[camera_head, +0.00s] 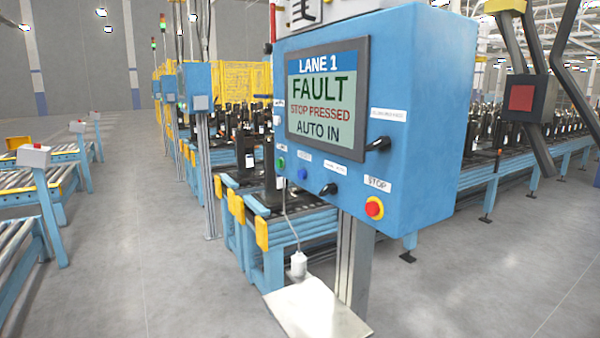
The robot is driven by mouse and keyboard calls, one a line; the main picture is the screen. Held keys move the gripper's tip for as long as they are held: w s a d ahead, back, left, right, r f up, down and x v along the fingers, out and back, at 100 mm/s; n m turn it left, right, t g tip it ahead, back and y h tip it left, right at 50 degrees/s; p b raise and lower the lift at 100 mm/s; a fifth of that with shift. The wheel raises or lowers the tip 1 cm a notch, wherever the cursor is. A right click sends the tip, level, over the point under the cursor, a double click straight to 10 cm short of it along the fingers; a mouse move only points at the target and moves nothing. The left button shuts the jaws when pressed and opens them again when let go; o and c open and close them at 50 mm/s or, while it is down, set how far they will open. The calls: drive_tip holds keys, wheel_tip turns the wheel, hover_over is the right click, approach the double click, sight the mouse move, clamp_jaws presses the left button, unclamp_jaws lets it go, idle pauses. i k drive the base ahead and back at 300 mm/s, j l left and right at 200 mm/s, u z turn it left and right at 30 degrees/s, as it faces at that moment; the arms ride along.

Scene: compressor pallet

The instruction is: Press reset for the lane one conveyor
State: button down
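The blue lane one control box (425,80) stands on a grey post in the middle. Its screen (328,105) reads LANE 1, FAULT, STOP PRESSED, AUTO IN. Below the screen are a green button (282,163), a blue button (302,174) and a black selector knob (328,189). A red stop button (374,208) on a yellow ring sits lower right under a STOP label. Another black knob (378,144) is right of the screen. The small labels over the green and blue buttons are too blurred to read. Nothing touches the buttons. I cannot identify my gripper with certainty.
Dark angled bars with a red-faced box (522,98) hang at upper right; I cannot tell whether they are mine. Roller conveyors (20,180) stand left; floor between is clear.

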sight(302, 174)
drive_tip(key=i+j, duration=0.15)
drive_tip(key=i, duration=0.35)
drive_tip(key=i+j+z, duration=0.1)
drive_tip(key=i, duration=0.4)
drive_tip(key=i+j, duration=0.3)
drive_tip(key=i, duration=0.2)
drive_tip(key=i+j+z, duration=0.1)
drive_tip(key=i, duration=0.4)
drive_tip(key=j, duration=0.1)
